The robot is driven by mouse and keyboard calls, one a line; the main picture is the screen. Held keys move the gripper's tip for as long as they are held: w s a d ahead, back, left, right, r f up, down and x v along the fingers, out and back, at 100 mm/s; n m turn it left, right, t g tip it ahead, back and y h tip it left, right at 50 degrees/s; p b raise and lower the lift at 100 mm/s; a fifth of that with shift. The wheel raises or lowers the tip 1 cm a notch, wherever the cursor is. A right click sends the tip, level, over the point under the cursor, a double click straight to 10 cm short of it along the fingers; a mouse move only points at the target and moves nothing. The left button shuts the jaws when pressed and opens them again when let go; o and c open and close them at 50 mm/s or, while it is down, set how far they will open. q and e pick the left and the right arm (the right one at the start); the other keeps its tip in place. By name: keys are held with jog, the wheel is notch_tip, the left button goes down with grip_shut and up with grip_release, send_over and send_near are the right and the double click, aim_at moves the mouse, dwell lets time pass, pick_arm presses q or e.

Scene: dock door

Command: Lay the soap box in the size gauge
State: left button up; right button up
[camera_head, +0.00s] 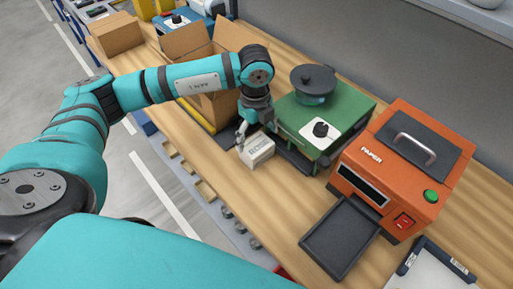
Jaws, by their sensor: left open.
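A small white box (257,150) with dark print on its side, which looks like the soap box, sits on the wooden bench in front of the green machine. My left gripper (243,131) points down at the box's upper left edge and is open. It overlaps the box in the picture, and I cannot tell whether its fingers touch it. I cannot pick out the size gauge with certainty; a dark flat piece (294,160) lies along the green machine's front edge, right of the box. My right gripper is not in view.
The green machine (343,107) with black knobs stands behind the box. An orange machine (404,168) with a dark tray (340,238) stands to its right. An open cardboard carton (190,42) stands left, behind my arm. Bare bench (255,200) lies in front.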

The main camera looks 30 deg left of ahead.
aim_at(256, 143)
pick_arm(q)
notch_tip(256, 143, down, 4)
jog(key=shift+f+p, duration=0.2)
jog(key=shift+p, duration=0.1)
jog(key=c, duration=1)
jog(key=shift+r, duration=0.1)
jog(key=c, duration=0.3)
jog(key=shift+r, duration=0.1)
